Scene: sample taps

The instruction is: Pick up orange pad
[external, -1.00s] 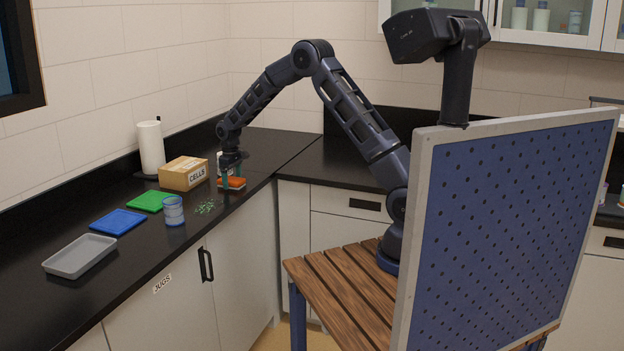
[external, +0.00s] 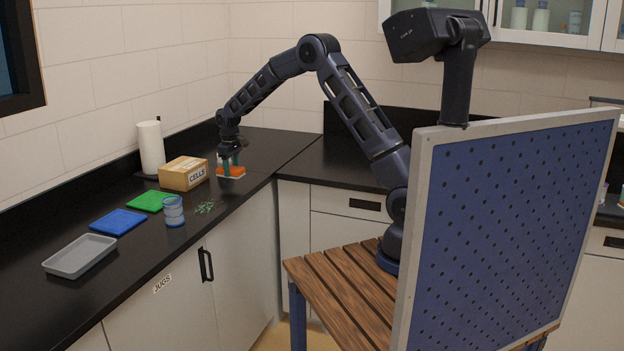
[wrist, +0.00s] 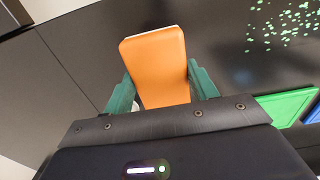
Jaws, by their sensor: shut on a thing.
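The orange pad (external: 236,171) has a pale underside and is at the far part of the left counter, right of the cardboard box. My gripper (external: 231,160) points down over it, with its green fingers on either side of the pad. In the wrist view the orange pad (wrist: 155,62) is held between the two green fingers of my gripper (wrist: 162,88), one at each side, its far end reaching out past them. I cannot tell whether the pad is clear of the counter.
A box marked CELLS (external: 184,173) stands just left of my gripper, with a paper roll (external: 151,148) behind it. Green (external: 148,201) and blue (external: 118,222) pads, a blue-banded jar (external: 173,211), green specks (external: 206,207) and a grey tray (external: 79,256) lie nearer along the counter.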

